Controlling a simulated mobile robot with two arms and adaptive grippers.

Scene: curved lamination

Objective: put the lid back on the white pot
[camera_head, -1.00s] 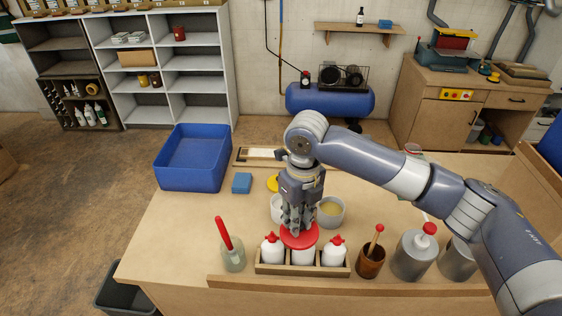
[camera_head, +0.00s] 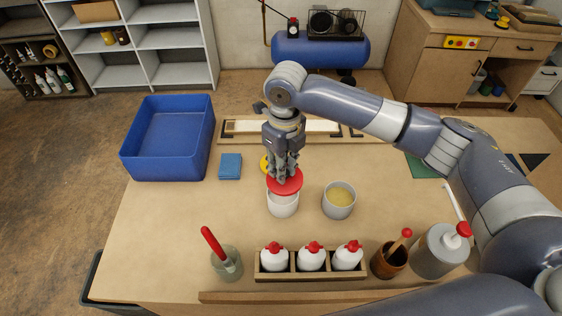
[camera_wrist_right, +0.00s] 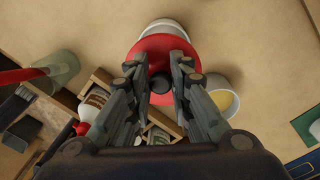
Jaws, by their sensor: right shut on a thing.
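The red lid (camera_head: 287,184) is held by its dark knob in my right gripper (camera_head: 284,178). The lid is over the white pot (camera_head: 283,207), covering its opening in the head view. Whether the lid touches the rim I cannot tell. In the right wrist view the fingers (camera_wrist_right: 160,80) close around the knob, and the lid (camera_wrist_right: 150,50) lies below them. The white pot (camera_wrist_right: 166,25) shows past the lid's far edge there, so the two look offset in that view. My left gripper is out of view.
A grey-white pot with yellow contents (camera_head: 340,195) stands just right. A wooden rack (camera_head: 312,275) with white red-capped bottles is in front. A glass jar with a red-handled tool (camera_head: 226,262) is front left. A blue bin (camera_head: 167,150) and blue block (camera_head: 230,165) are to the left.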

